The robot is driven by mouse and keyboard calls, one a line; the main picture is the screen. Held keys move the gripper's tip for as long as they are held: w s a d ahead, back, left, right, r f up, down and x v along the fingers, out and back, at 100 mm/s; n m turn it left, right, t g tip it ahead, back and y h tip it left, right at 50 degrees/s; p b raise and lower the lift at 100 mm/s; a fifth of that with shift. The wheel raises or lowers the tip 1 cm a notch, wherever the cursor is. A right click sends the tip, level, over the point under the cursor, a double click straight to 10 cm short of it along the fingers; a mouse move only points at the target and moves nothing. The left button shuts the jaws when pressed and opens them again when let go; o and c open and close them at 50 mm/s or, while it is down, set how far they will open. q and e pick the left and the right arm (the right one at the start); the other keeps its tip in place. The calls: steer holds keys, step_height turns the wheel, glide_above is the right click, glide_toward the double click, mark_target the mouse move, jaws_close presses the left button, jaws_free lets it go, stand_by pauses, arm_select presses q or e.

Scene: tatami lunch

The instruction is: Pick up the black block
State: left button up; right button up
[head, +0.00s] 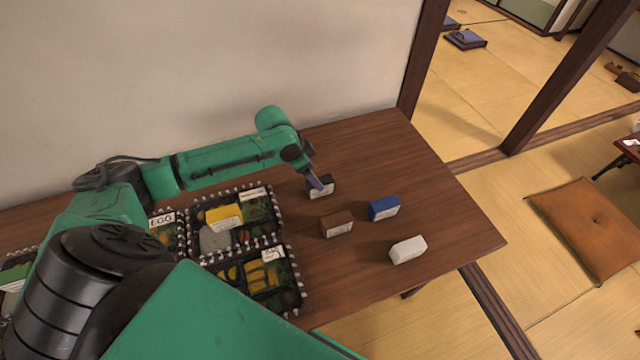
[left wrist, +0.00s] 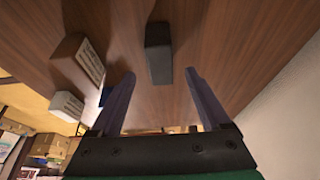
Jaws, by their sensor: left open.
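The black block (head: 322,187) lies on the brown wooden table (head: 440,185), partly covered by my left gripper (head: 317,182) in the head view. My left gripper is open and points down at the block. In the left wrist view the black block (left wrist: 158,50) lies ahead of the two purple fingers, its near end in line with the gap between the fingertips (left wrist: 160,76). I see no finger closed on it. My right gripper is not in view.
A brown block (head: 337,224), a blue block (head: 384,208) and a white block (head: 408,250) lie nearby on the table. Bento boxes with food (head: 283,286) stand to the left. A wall (head: 240,60) runs behind the table. The table's right end is clear.

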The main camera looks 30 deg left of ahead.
mark_target(327, 180)
arm_select(q)
steer(key=x, duration=0.5)
steer(key=shift+w+p, duration=0.1)
steer(key=shift+p, duration=0.2)
jaws_close()
